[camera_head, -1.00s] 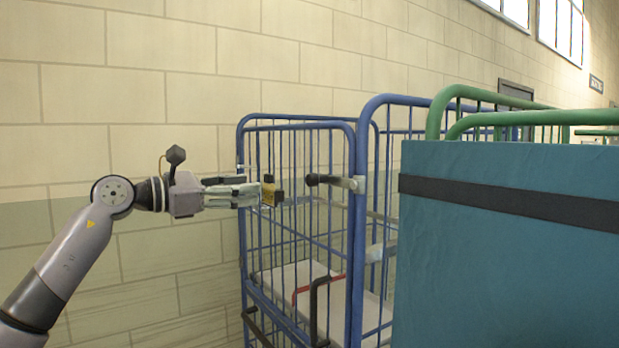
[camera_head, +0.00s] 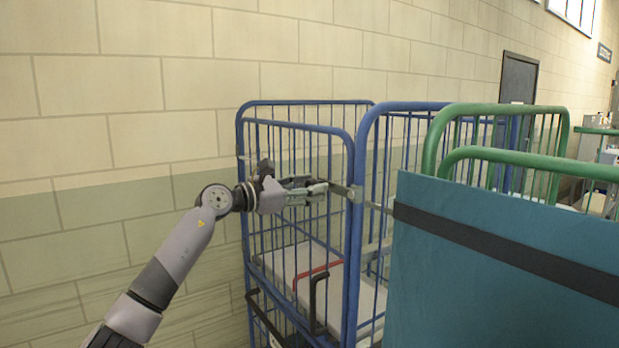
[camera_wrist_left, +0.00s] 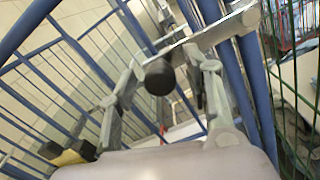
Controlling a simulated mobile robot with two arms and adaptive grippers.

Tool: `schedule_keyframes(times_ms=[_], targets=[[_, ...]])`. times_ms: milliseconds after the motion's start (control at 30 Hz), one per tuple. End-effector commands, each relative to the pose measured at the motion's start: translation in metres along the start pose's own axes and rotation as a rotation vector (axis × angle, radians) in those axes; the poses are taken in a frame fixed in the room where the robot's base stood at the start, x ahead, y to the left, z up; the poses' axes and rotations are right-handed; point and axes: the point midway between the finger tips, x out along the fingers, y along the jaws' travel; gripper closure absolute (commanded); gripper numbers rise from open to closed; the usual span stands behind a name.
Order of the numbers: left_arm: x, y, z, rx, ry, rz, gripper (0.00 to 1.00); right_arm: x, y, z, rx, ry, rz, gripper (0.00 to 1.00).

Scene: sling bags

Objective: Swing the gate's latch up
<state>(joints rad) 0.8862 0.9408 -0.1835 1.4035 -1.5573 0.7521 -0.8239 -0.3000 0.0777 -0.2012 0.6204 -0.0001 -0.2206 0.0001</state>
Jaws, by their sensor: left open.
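The blue barred gate (camera_head: 300,240) stands at the front of a blue roll cage. Its latch (camera_head: 343,191) is a grey bar lying near level at the gate's right post; its grip end is hidden by my gripper in the head view. In the left wrist view, the latch bar (camera_wrist_left: 215,30) ends near a round black knob (camera_wrist_left: 158,77). My left gripper (camera_head: 322,188) is at the latch, with its fingers open. In the left wrist view, the open fingers (camera_wrist_left: 165,85) lie on either side of the knob; contact cannot be told. My right gripper is out of view.
A teal panel (camera_head: 480,270) with a dark strap fills the right foreground. Green cage frames (camera_head: 500,110) stand behind it. Red (camera_head: 316,270) and black (camera_head: 318,300) handles are low on the gate. A block wall (camera_head: 110,120) runs behind.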

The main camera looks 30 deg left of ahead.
Motion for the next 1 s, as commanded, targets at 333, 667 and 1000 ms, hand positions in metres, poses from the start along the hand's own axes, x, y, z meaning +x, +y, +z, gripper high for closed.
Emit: schedule_keyframes(times_ms=[333, 667, 1000], targets=[[0.0042, -0.0001, -0.0008, 0.000, 0.001, 0.000, 0.55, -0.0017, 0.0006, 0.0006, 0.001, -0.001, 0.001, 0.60], [0.0039, -0.0001, -0.0007, -0.001, 0.001, 0.000, 0.77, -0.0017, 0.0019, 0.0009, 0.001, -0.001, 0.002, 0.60], [0.0038, 0.0000, -0.0007, -0.001, 0.001, 0.000, 0.99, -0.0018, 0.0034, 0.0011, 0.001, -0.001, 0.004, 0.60]])
